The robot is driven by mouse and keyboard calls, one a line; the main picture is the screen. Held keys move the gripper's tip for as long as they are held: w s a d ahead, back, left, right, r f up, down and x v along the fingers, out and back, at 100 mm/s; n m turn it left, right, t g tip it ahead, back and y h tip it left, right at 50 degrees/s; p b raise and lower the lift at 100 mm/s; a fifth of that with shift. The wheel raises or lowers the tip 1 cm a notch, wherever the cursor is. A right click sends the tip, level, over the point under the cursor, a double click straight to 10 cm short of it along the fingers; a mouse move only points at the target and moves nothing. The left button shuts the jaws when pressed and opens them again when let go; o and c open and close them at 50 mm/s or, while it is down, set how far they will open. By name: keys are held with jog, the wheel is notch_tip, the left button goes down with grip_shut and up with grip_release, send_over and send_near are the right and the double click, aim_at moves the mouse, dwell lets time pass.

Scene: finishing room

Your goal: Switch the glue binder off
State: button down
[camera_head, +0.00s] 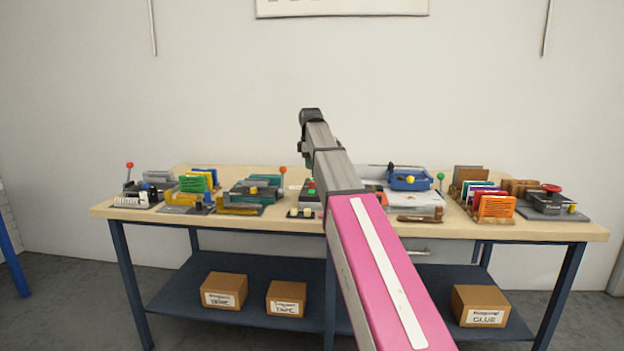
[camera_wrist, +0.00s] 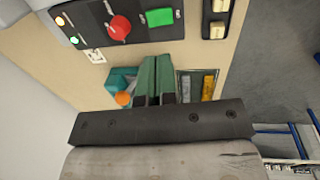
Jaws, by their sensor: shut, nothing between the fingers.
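What looks like the glue binder's dark control panel (camera_wrist: 140,22) crosses the top of the wrist view. My gripper (camera_wrist: 157,58) is shut and empty. Its green fingers point at the panel, with their tips just below the green button in the picture; I cannot tell the gap. In the head view my arm hides much of the machine, leaving a small part of the panel (camera_head: 310,187) visible.
A teal device with an orange ball knob (camera_wrist: 123,98) stands beside my fingers. A block with two cream switches (camera_wrist: 216,20) is right of the panel. Other machines and paper racks (camera_head: 495,206) crowd the wooden table (camera_head: 560,231). Boxes (camera_head: 480,305) stand on the lower shelf.

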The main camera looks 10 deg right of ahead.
jog(key=shift+s+r, duration=0.15)
jog(key=shift+r, duration=0.95)
jog(key=shift+s+r, duration=0.1)
jog(key=shift+r, duration=0.95)
jog(key=shift+w, duration=0.1)
jog(key=shift+w+r, duration=0.15)
jog(key=shift+w, duration=0.3)
send_near(311, 190)
jog(key=f, duration=0.5)
jog(key=w+f, duration=0.1)
jog(key=f, duration=0.1)
jog(key=shift+d+f, duration=0.2)
jog(key=shift+f, duration=0.05)
jog(key=shift+f, duration=0.1)
